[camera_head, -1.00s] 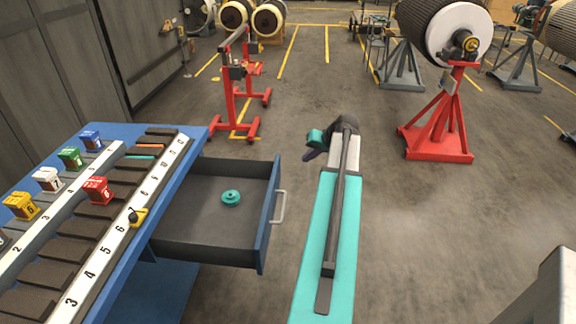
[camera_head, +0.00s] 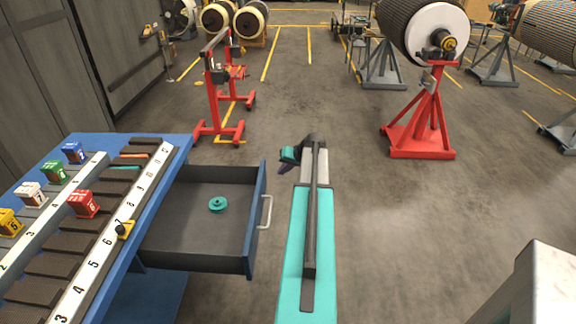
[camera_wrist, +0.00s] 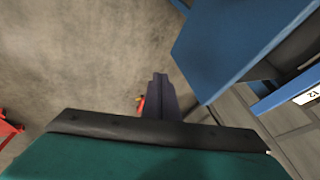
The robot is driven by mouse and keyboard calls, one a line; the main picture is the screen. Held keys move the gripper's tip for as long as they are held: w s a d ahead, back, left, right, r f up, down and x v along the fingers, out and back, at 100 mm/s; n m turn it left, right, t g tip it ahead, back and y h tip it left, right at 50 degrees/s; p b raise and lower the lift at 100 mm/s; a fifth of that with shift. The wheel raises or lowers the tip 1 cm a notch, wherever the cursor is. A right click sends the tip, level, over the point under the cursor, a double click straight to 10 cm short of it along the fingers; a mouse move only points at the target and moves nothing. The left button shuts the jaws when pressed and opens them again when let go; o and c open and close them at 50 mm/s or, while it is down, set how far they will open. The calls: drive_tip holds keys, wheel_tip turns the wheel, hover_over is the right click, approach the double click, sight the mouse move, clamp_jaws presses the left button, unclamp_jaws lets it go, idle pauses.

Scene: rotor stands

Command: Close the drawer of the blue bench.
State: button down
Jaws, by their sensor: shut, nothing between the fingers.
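The blue bench (camera_head: 128,262) stands at the left in the head view. Its drawer (camera_head: 205,240) is pulled out to the right, and a teal round part (camera_head: 217,204) lies inside. The drawer's blue front carries a pale handle (camera_head: 266,212). My gripper (camera_head: 286,165) is shut and empty, just right of the drawer front's far end and apart from the handle. In the wrist view, my gripper's dark fingers (camera_wrist: 158,92) point over the floor, with a blue panel (camera_wrist: 225,50) to their right.
Numbered slots on the bench top hold coloured blocks, including a red one (camera_head: 83,204). A red stand (camera_head: 222,100) is on the floor beyond the drawer. Another red stand (camera_head: 425,115) bears a large rotor at the right. The floor between them is clear.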

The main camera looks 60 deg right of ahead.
drive_tip(key=w, duration=0.1)
drive_tip(key=w+a+p, duration=0.1)
drive_tip(key=w+a+f, duration=0.1)
drive_tip(key=w, duration=0.1)
drive_tip(key=shift+p, duration=0.3)
idle(0.4)
